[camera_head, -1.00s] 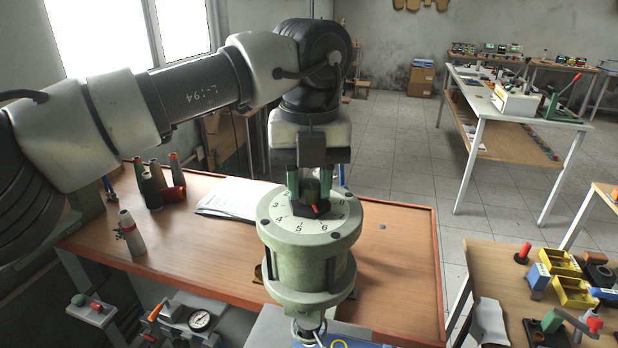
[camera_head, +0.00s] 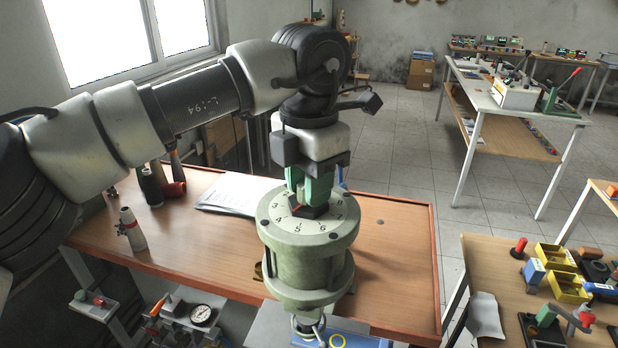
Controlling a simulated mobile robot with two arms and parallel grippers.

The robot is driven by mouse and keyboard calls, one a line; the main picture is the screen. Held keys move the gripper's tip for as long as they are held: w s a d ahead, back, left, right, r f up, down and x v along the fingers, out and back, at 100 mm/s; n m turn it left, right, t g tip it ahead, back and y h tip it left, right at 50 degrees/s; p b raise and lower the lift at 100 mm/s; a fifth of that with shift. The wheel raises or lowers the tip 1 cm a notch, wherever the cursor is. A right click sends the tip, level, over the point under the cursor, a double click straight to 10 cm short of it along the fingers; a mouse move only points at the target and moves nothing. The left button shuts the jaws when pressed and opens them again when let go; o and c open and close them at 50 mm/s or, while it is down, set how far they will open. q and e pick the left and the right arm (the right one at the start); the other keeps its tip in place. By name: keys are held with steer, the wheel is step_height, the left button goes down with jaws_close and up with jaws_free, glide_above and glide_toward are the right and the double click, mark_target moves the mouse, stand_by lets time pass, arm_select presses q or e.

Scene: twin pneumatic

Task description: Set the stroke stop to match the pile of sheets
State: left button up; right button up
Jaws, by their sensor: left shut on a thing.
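The stroke stop is a black knob (camera_head: 311,212) with a red mark, on top of a pale green cylinder (camera_head: 303,262) with a numbered dial face (camera_head: 290,219). The red mark points to the left front, roughly toward the 4. My left gripper (camera_head: 311,194), with green fingers, comes down from above and is shut on the knob, hiding its upper part and the back of the dial. White sheets of paper (camera_head: 232,196) lie flat on the wooden table behind and left of the cylinder; I cannot tell their thickness. My right gripper is not in view.
The wooden table (camera_head: 395,265) is clear to the right of the cylinder. Dark and grey bottle-like parts stand at its left, with a grey cone-shaped one (camera_head: 131,230) nearer. A pressure gauge (camera_head: 201,314) sits below. A bench with yellow bins (camera_head: 568,287) stands at the right.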

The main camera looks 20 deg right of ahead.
arm_select(q)
steer(key=shift+r+m, duration=0.15)
steer(key=shift+m, duration=1.75)
steer(key=shift+p, duration=0.3)
steer(key=o, duration=0.9)
steer(key=shift+r, duration=0.2)
step_height(320, 180, up, 10)
steer(key=shift+r+b, duration=0.15)
steer(key=shift+b, duration=0.5)
